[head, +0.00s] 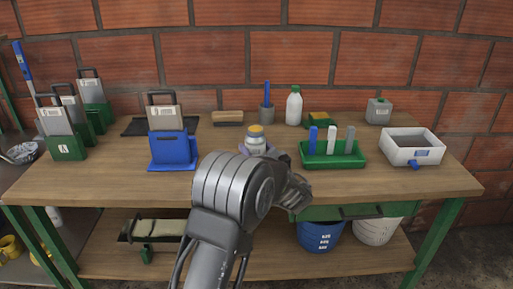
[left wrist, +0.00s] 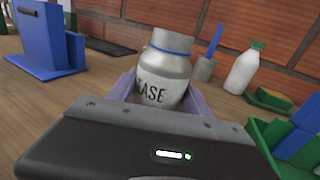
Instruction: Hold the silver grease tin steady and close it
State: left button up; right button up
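The silver grease tin (head: 256,141) stands upright near the middle of the workbench, with a yellowish top. I cannot tell whether that top is a lid or the contents. In the head view my left arm hides much of this hand. My right gripper is not in view.
A blue stand (head: 172,149) is left of the tin. A green tray (head: 333,160) with upright blue, white and grey pieces is right. Behind are a grey cup (head: 266,115) and a white bottle (head: 294,107). A white box (head: 412,150) stands at the right.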

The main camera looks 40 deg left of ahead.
aim_at(255, 128)
pick_arm(q)
jog(key=c, duration=1.1)
jog(key=shift+r, duration=0.15)
jog(key=shift+c, duration=0.2)
notch_tip(255, 128, up, 10)
jog(key=shift+f+p, duration=0.1)
jog(key=shift+p, duration=0.35)
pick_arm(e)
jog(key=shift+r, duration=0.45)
pick_arm(q)
jog(key=o, duration=1.2)
grip_shut()
